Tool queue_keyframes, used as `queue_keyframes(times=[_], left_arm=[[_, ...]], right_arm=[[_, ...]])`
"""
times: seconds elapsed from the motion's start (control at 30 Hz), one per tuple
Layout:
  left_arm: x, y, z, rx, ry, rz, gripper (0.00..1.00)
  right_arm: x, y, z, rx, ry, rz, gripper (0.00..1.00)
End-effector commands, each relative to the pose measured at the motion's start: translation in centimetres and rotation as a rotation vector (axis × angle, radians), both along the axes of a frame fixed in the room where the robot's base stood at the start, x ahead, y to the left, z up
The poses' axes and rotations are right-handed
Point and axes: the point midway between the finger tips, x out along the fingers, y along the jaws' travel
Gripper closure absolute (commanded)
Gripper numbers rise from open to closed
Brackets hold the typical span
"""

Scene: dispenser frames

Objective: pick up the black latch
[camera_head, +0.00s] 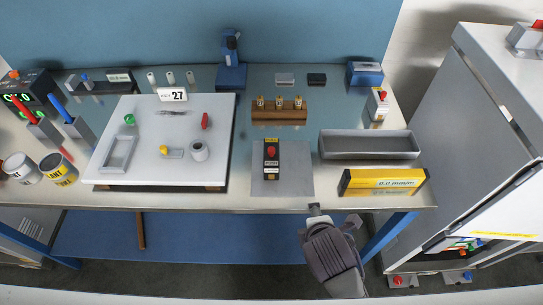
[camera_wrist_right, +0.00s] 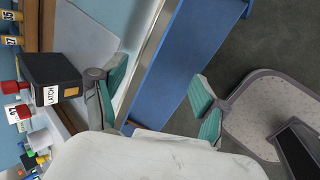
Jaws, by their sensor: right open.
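The black latch (camera_head: 271,158) is a small upright-looking black box with a red knob, a yellow label and a white label. It rests on a grey mat (camera_head: 296,182) near the table's front edge. In the right wrist view the black latch (camera_wrist_right: 50,72) shows at the left, with the word LATCH readable on its white label. My right gripper (camera_head: 333,215) is in front of the table edge, to the right of the latch and nearer me. In the wrist view its teal-padded fingers (camera_wrist_right: 160,96) are wide apart with nothing between them. My left gripper is not in view.
A yellow box (camera_head: 383,182) and a grey tray (camera_head: 368,145) lie right of the mat. A wooden rack (camera_head: 279,111) stands behind it. A white board (camera_head: 212,178) with small parts is at the left. A grey cabinet (camera_head: 440,105) bounds the right side.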

Motion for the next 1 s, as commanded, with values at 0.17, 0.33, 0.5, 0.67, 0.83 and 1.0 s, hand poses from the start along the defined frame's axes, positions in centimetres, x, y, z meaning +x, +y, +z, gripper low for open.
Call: queue_keyframes(times=[0.17, 0.33, 0.5, 0.67, 0.83, 1.0], left_arm=[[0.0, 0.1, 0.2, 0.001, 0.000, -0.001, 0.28], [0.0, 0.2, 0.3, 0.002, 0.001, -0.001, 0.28], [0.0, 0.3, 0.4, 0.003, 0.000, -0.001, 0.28], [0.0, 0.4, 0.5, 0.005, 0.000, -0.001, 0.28], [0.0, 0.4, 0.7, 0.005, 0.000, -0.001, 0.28], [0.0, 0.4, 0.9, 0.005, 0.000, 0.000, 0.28]], right_arm=[[2.3, 3.4, 2.6, -0.288, -0.106, 0.345, 0.27], [4.3, 7.4, 6.1, -0.684, -0.232, 0.713, 0.27], [5.0, 9.9, 8.4, -0.961, -0.302, 0.914, 0.27], [5.8, 10.5, 8.7, -1.045, -0.317, 0.965, 0.27], [8.6, 10.6, 7.3, -1.046, -0.316, 0.965, 0.27], [11.3, 10.5, 5.7, -1.043, -0.315, 0.965, 0.27]])
